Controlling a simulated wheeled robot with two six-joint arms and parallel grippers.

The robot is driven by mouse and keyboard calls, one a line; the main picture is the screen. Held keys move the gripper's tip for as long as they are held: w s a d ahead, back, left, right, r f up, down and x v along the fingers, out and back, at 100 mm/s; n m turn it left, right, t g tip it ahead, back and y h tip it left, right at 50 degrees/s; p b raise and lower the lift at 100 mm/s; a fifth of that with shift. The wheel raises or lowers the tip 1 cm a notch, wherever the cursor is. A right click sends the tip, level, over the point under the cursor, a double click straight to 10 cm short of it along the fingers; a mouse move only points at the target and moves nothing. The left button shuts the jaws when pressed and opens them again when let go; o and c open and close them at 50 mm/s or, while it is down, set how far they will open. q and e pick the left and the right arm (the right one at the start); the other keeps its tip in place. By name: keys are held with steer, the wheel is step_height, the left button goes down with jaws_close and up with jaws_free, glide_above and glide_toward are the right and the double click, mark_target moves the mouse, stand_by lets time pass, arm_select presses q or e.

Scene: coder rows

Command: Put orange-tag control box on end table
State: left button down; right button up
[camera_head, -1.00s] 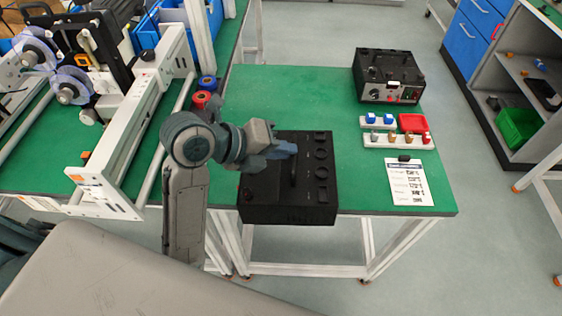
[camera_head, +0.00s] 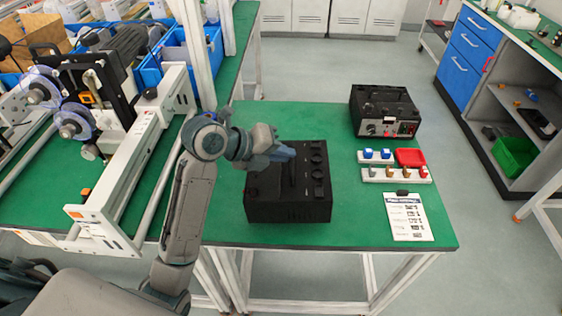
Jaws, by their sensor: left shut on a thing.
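My left gripper (camera_head: 284,153) is shut on the handle (camera_head: 290,174) of a black control box (camera_head: 287,211). This box is upright, over the front left part of the green-topped table (camera_head: 330,237). I cannot tell whether its underside touches the tabletop. No orange tag shows on its visible faces. A second black control box (camera_head: 387,112) stands at the table's back right, with knobs and a small red-orange mark on its front. I cannot tell whether that mark is the orange tag. My right gripper is not in view.
White holders with small blue and metal parts (camera_head: 395,174) and a red tray (camera_head: 410,157) lie at the table's right. A clipboard sheet (camera_head: 408,217) lies near the front right. A white-framed machine (camera_head: 135,150) stands to the left. The back middle of the table is clear.

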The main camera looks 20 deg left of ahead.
mark_target(281, 169)
arm_select(q)
steer(key=shift+w+r, duration=0.1)
steer(key=shift+w, duration=0.3)
step_height(281, 169, down, 2)
steer(key=shift+f+p, duration=0.2)
steer(key=shift+p, duration=0.45)
steer(key=shift+s+f, duration=0.15)
steer(key=shift+f, duration=0.3)
steer(key=c, duration=1.7)
jaws_free()
steer(key=shift+f, duration=0.3)
steer(key=shift+o, duration=1)
steer(key=shift+a+r, duration=0.1)
